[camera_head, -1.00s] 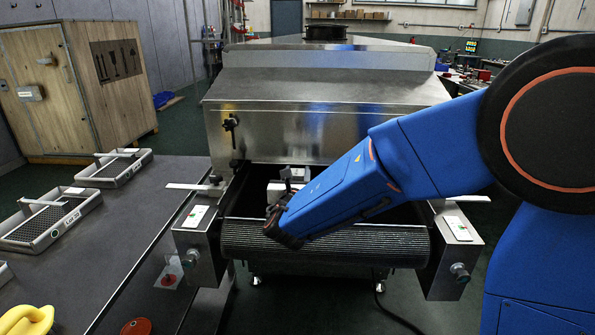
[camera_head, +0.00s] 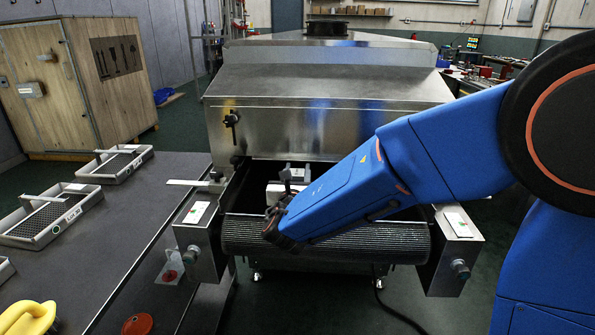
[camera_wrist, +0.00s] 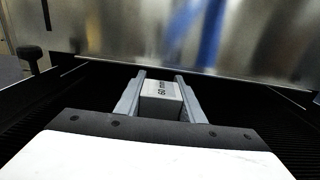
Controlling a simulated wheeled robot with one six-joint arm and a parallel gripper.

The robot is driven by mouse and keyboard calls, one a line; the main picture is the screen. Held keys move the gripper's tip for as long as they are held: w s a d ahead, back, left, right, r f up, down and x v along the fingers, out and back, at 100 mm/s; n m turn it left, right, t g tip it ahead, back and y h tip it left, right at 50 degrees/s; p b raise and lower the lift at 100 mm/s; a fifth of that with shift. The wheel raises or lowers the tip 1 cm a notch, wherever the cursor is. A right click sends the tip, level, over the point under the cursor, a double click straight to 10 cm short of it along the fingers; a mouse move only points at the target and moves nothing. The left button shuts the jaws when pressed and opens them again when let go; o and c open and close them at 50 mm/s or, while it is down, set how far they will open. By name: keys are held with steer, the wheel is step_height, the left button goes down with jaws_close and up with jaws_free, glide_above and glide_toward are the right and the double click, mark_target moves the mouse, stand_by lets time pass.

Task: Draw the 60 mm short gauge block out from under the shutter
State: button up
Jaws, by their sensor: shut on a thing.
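The short gauge block (camera_wrist: 161,98) is a small light grey block with dark lettering, seen in the wrist view between the two fingers of my gripper (camera_wrist: 160,90). The fingers are shut on its sides. In the head view my gripper (camera_head: 286,188) is at the dryer mouth above the belt, and my arm hides part of it. The steel shutter (camera_wrist: 190,35) stands just beyond the fingertips in the wrist view; it also shows in the head view (camera_head: 275,132) as the dryer's front panel. I cannot tell whether the block's far end touches it.
The ribbed conveyor belt (camera_head: 370,240) lies below my gripper, between two metal side boxes (camera_head: 197,222) with knobs. A dark knob (camera_head: 231,119) sits at the dryer's left. A grey table (camera_head: 150,210) at left carries mesh trays (camera_head: 112,167), a yellow object (camera_head: 28,316) and a red disc (camera_head: 138,324).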

steer(key=o, duration=1.4)
